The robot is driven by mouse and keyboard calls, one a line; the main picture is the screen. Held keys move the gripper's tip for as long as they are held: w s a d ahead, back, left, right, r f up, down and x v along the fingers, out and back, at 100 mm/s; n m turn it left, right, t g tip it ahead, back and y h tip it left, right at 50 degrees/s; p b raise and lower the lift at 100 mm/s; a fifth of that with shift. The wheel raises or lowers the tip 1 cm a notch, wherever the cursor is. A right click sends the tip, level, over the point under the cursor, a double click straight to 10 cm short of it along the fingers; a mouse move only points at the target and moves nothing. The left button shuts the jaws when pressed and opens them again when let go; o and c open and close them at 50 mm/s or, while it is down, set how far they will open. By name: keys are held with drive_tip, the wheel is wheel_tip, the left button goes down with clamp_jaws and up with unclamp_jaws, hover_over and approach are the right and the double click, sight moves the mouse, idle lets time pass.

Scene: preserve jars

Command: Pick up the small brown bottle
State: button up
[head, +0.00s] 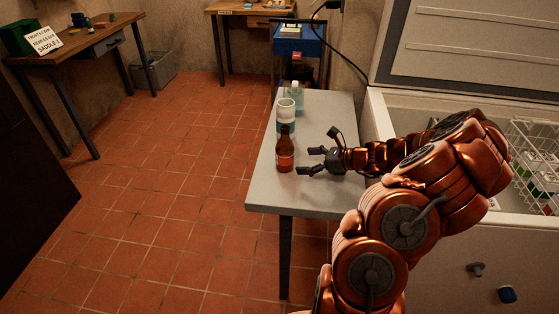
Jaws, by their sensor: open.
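The small brown bottle (285,153) stands upright near the left edge of the grey table (330,197). It has a dark neck and a reddish-brown body. My gripper (305,160) is open, just right of the bottle, with its fingers pointing left towards it. A small gap seems to separate the fingertips from the bottle. Nothing is between the fingers that I can make out.
A white and blue container (286,112) stands right behind the bottle, and a clear bluish bottle (296,92) is farther back. An open chest freezer (480,215) with a white wire basket stands on the right. The table's front is clear.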

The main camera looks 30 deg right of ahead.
sight(293, 153)
drive_tip(key=shift+x, duration=2.1)
drive_tip(key=shift+p+x, duration=0.5)
drive_tip(key=shift+x, duration=1.55)
drive_tip(key=c, duration=1.5)
drive_tip(key=shift+r, duration=0.1)
drive_tip(key=shift+r, duration=1.45)
drive_tip(key=shift+s+r, duration=0.15)
drive_tip(key=shift+r, duration=0.2)
drive_tip(key=s+a, duration=0.1)
drive_tip(key=s, duration=0.4)
drive_tip(key=s+a+r+b, duration=0.1)
drive_tip(key=s, duration=0.4)
drive_tip(key=s+a+b, duration=0.1)
drive_tip(key=s, duration=0.4)
drive_tip(key=shift+s+a+r, duration=0.15)
drive_tip(key=shift+a, duration=0.2)
